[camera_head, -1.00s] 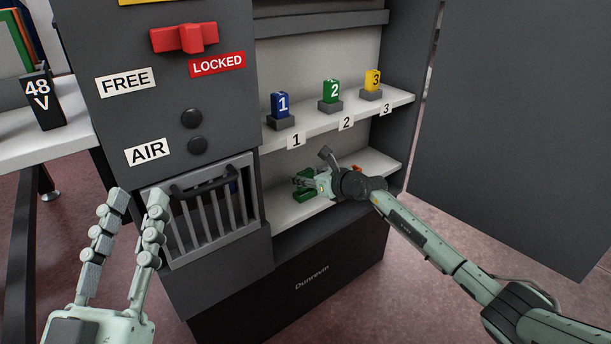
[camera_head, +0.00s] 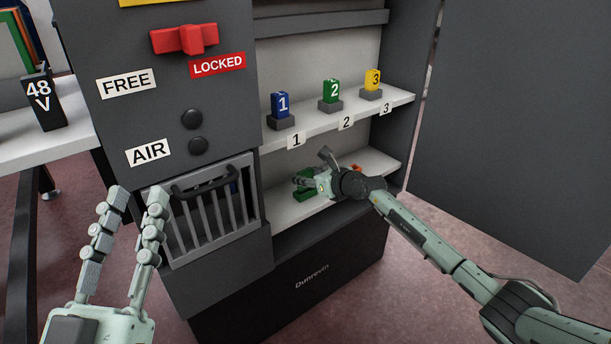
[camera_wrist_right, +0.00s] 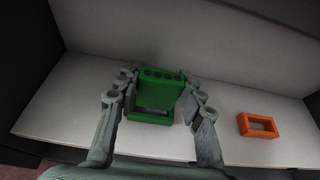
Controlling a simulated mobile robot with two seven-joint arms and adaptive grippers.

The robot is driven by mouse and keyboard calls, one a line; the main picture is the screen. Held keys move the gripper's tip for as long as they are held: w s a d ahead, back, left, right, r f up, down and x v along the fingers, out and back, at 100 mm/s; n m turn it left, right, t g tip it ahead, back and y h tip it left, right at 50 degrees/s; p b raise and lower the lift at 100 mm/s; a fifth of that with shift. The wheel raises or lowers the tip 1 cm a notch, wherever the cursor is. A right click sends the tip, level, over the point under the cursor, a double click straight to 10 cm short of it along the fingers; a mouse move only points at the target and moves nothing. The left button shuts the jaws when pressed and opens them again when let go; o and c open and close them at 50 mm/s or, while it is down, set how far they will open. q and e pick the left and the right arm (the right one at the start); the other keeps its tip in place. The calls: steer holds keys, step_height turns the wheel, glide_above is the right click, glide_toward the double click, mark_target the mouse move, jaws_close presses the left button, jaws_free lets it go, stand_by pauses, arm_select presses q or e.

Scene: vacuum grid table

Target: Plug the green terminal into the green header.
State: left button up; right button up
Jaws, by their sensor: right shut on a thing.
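The green terminal (camera_wrist_right: 160,92) is a block with a row of holes along its top, between the fingers of my right gripper (camera_wrist_right: 155,88). The green header (camera_wrist_right: 150,118) shows as a green rim at the terminal's lower end, on the lower shelf. I cannot tell whether the terminal is seated in it. In the head view my right gripper (camera_head: 307,182) is low over the header (camera_head: 304,197), partly hiding the green parts. My left gripper (camera_head: 137,200) is open and empty in front of the cabinet.
An orange-red header (camera_wrist_right: 258,126) sits to the right on the lower shelf (camera_head: 300,212). The upper shelf holds blue block 1 (camera_head: 281,104), green block 2 (camera_head: 331,91) and yellow block 3 (camera_head: 373,79). A barred grey basket (camera_head: 214,215) is left of the shelves.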

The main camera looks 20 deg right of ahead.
stand_by(0.3)
steer(key=shift+f+b, duration=0.6)
steer(key=shift+f, duration=0.85)
steer(key=o, duration=1.1)
steer(key=shift+s, duration=0.1)
steer(key=v, duration=1.2)
steer(key=shift+r, duration=0.1)
